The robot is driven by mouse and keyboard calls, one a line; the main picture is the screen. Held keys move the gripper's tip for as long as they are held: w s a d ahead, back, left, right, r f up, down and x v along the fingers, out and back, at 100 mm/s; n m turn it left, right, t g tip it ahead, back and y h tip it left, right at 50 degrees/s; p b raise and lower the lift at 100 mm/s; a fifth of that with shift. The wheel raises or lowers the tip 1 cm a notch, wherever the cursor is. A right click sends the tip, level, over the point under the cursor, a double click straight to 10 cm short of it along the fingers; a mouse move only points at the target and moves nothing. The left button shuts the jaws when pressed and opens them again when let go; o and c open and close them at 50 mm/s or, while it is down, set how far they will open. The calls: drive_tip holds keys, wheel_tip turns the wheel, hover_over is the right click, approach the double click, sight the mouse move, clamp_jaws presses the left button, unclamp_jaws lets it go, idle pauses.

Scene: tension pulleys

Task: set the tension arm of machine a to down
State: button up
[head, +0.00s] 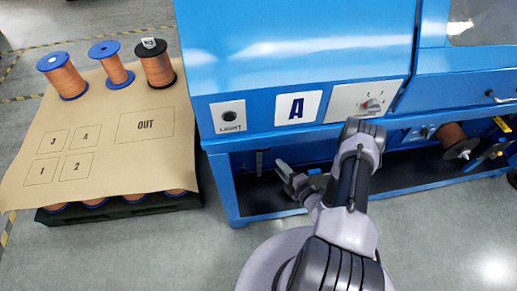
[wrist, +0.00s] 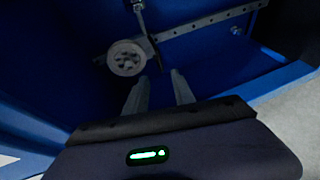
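Machine A is the blue cabinet with a white "A" plate (head: 298,107) in the head view. In the wrist view a grey round pulley (wrist: 126,58) sits on a dark arm against the machine's blue inner wall. A thin dark strip (wrist: 140,15) hangs beside it. My gripper (wrist: 160,88) is open, its two fingers apart with nothing seen between them. The fingertips show just below and right of the pulley; I cannot tell if they touch anything. In the head view my gripper (head: 287,172) reaches into the machine's lower opening, where my arm hides much of it.
A dark perforated rail (wrist: 210,20) runs right from the pulley. A panel with a knob (head: 372,105) is above my arm. At left, a brown-topped pallet (head: 105,175) carries several copper spools.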

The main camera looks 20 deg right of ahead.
drive_tip(key=b+x, duration=0.4)
drive_tip(key=x, duration=0.8)
drive_tip(key=shift+w+a, duration=0.1)
drive_tip(key=shift+w, duration=0.2)
clamp_jaws()
drive_tip(key=shift+f, duration=0.1)
idle(0.5)
